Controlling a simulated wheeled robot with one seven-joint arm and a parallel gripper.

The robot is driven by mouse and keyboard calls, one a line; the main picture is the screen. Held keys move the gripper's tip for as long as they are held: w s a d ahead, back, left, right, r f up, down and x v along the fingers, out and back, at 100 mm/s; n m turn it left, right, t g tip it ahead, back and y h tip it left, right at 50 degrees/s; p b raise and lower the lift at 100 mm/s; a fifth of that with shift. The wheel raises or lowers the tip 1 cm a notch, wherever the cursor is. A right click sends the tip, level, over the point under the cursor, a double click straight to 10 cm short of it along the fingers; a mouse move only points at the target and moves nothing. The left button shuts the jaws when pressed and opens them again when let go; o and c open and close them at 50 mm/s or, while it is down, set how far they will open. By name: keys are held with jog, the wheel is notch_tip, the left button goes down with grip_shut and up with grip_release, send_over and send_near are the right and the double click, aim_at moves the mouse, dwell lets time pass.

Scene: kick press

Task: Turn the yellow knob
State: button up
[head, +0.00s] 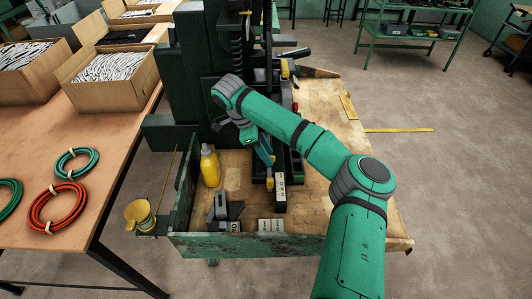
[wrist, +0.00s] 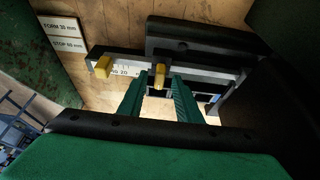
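A small yellow knob (wrist: 159,76) sits on a scaled bar (wrist: 128,69) in the wrist view. A second yellow piece (wrist: 102,67) is at the bar's left end. My gripper (wrist: 158,82) is open, with a green finger on each side of the knob and a visible gap to it on both sides. I cannot tell how far the knob lies beyond the fingertips. In the head view my gripper (head: 267,152) points down at the press bed, and a yellow piece (head: 269,184) shows beside the white scale (head: 280,188).
A yellow bottle (head: 209,168) and a dark grey block (head: 222,208) stand left of the bar on the press table (head: 320,105). The dark press column (head: 205,60) rises behind. A label plate (wrist: 62,34) reads form 30 mm, stop 60 mm. A side table (head: 95,190) holds cable coils and boxes.

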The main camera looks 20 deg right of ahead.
jog(key=v, duration=1)
jog(key=shift+a+r, duration=0.2)
jog(key=shift+r, duration=0.1)
jog(key=shift+w, duration=0.15)
